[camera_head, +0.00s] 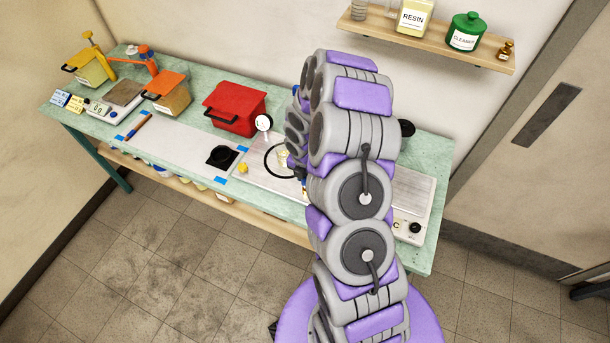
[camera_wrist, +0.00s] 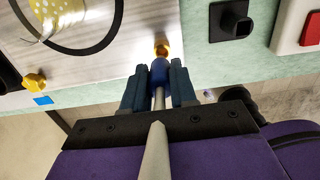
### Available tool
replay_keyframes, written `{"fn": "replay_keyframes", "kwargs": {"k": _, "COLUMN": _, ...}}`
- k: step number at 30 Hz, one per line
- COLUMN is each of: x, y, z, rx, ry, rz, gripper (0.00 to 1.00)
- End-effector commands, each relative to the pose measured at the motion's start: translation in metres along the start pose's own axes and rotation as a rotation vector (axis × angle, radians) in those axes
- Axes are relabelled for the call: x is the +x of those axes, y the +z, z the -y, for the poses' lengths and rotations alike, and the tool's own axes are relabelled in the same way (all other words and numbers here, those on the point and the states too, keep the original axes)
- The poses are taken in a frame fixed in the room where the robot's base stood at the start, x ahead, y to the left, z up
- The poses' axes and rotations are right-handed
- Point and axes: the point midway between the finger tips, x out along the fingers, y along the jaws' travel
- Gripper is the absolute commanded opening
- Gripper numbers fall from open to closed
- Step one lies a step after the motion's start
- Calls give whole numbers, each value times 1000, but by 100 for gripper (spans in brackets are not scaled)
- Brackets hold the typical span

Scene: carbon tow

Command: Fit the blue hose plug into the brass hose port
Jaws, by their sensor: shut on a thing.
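In the wrist view my gripper (camera_wrist: 159,85) is shut on the blue hose plug (camera_wrist: 159,70), with one dark finger on each side of it. A pale hose or rod runs back from the plug between the fingers. The brass hose port (camera_wrist: 162,50) shows just beyond the plug's tip, at the edge of the metal plate (camera_wrist: 110,60). The plug is in line with the port and very close to it or touching; I cannot tell whether it is inside. In the head view my arm hides most of the gripper and the port.
A black knob (camera_wrist: 232,22) and a red switch (camera_wrist: 310,30) are to the right. A red box (camera_head: 235,108) stands behind on the green bench (camera_head: 430,165).

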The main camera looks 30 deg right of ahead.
Motion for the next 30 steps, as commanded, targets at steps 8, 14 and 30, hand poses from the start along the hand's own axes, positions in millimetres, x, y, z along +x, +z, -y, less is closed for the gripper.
{"fn": "replay_keyframes", "kwargs": {"k": 8, "x": -1, "y": 2, "z": 1, "rx": 1, "ry": 2, "rz": -2, "gripper": 0}}
{"fn": "replay_keyframes", "kwargs": {"k": 14, "x": -1, "y": 3, "z": 2, "rx": 2, "ry": 4, "rz": -2, "gripper": 0}}
{"fn": "replay_keyframes", "kwargs": {"k": 30, "x": 4, "y": 2, "z": 2, "rx": 1, "ry": 4, "rz": -2, "gripper": 0}}
